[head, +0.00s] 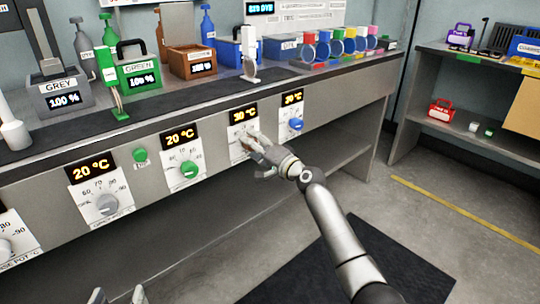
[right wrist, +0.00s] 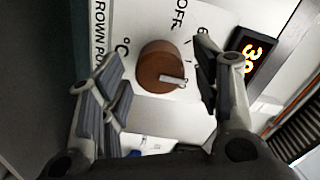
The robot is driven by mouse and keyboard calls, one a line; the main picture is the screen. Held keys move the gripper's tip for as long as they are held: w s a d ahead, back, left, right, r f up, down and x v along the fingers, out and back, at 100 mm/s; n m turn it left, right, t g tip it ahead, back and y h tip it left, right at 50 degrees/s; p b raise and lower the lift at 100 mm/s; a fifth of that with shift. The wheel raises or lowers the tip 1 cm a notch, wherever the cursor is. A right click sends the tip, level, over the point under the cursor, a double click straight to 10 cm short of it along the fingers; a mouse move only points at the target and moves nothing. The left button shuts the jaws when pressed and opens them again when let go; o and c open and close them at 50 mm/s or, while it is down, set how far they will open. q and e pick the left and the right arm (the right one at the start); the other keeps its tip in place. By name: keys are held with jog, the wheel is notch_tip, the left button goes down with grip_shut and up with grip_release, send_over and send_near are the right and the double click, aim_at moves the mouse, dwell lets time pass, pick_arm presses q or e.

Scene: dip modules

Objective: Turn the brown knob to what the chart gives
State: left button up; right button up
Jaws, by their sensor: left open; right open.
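The brown knob (right wrist: 158,66) sits on a white dial plate in the right wrist view, its pale pointer mark facing right and slightly down. My right gripper (right wrist: 157,58) is open, one finger on each side of the knob, apparently not pressing on it. In the head view my right gripper (head: 256,144) covers most of this knob. The display (head: 243,114) above it seems to read 30 °C. My left gripper (head: 118,296) is open at the lower left edge, far from the dials. A wall board (head: 305,14) at the top has print too small to read.
Other dials flank it: a green knob (head: 189,169), a grey knob (head: 107,204) and a blue knob (head: 295,125). On the bench above stand the grey box (head: 66,93), the green box (head: 140,76) and several coloured jars. A shelf (head: 460,135) stands at the right.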

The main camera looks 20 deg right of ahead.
jog(key=v, duration=1)
jog(key=shift+s, duration=0.3)
jog(key=shift+d, duration=0.1)
